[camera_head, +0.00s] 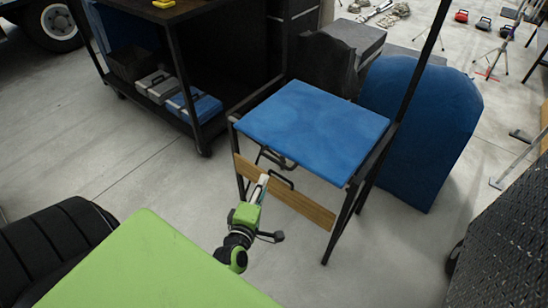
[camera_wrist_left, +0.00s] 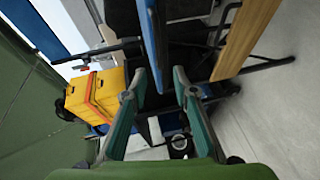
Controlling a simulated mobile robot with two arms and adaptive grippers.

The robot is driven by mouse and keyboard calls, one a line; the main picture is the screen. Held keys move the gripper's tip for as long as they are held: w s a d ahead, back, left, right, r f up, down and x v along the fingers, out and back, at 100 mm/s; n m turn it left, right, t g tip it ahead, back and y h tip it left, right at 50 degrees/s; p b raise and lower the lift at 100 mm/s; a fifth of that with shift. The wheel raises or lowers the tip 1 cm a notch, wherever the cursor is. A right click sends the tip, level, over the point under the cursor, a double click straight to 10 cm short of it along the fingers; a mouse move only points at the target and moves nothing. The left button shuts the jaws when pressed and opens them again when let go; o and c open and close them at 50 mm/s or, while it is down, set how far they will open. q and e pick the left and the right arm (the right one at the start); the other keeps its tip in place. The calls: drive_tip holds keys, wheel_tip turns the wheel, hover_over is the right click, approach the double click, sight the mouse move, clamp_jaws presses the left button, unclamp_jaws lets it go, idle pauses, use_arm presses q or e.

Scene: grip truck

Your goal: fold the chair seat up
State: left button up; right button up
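The chair has a flat blue seat (camera_head: 315,125) that lies about level on a thin black frame. A wooden board (camera_head: 290,197) spans the frame below the seat's front edge; it also shows in the left wrist view (camera_wrist_left: 245,38). My left gripper (camera_head: 263,182) is in front of the board, below the seat's front edge. In the left wrist view my left gripper (camera_wrist_left: 159,80) has its two green fingers apart. A blue edge, apparently the seat's (camera_wrist_left: 153,45), appears between the fingertips; I cannot tell whether they touch it. My right gripper is not in view.
A black cart (camera_head: 203,140) with cases on its lower shelf stands left of the chair. A large blue rounded panel (camera_head: 425,125) stands behind it to the right. A dark patterned block (camera_head: 510,240) is at the right edge. Floor between the cart and chair front is clear.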

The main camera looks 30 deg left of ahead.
sight(274, 160)
use_arm(q)
drive_tip(key=b+x, duration=0.5)
drive_tip(key=x, duration=0.8)
drive_tip(key=shift+w+a+r+b, duration=0.1)
drive_tip(key=shift+w+a+b, duration=0.05)
drive_tip(key=shift+w+b, duration=0.2)
clamp_jaws()
